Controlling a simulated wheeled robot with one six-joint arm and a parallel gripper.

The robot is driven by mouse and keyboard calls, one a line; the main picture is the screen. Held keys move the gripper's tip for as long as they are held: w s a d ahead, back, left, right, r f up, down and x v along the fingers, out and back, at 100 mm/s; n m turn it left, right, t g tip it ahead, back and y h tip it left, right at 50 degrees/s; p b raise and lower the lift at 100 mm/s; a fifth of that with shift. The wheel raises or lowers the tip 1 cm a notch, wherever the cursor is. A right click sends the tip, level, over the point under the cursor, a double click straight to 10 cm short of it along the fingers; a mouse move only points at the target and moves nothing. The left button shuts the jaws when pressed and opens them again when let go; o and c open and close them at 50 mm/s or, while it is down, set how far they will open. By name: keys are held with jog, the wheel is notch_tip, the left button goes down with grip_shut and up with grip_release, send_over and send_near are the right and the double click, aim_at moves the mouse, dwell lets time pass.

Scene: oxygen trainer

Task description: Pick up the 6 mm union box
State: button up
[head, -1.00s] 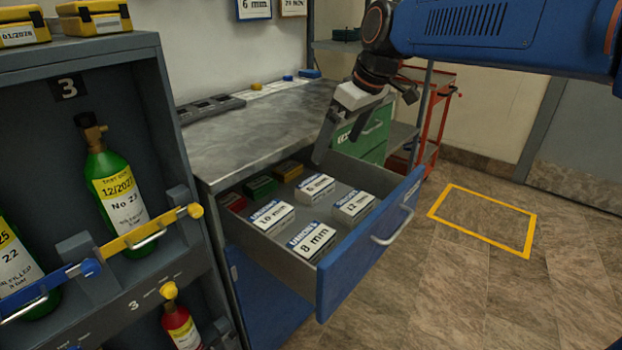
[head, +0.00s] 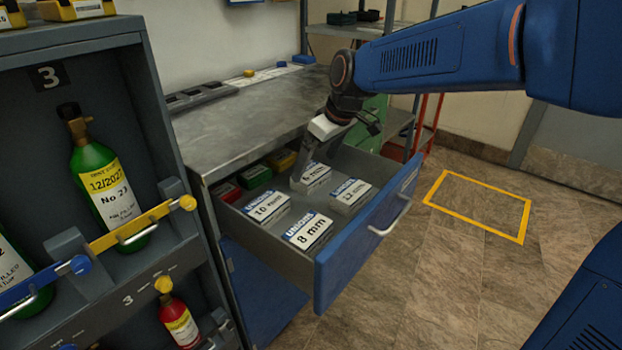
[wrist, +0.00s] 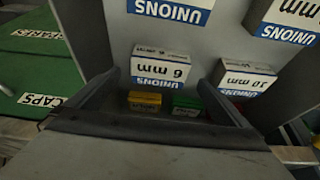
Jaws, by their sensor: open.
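The 6 mm union box (head: 317,174) is white with a blue UNIONS band and stands in the open drawer, at the back right of the white boxes. My gripper (head: 299,182) points down into the drawer at this box, and its near finger covers the box's left part in the head view. In the wrist view the 6 mm box (wrist: 160,70) shows between the two open fingers (wrist: 160,82). The jaws are open and hold nothing. Whether the fingertips touch the box I cannot tell.
Yellow (head: 282,160), green (head: 255,176) and red (head: 227,192) boxes line the drawer's back. The drawer front (head: 365,240) and worktop (head: 245,125) border the space.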

aim_at(311, 172)
jog(key=shift+x, duration=2.65)
jog(key=shift+w, duration=0.1)
jog(key=c, duration=1.4)
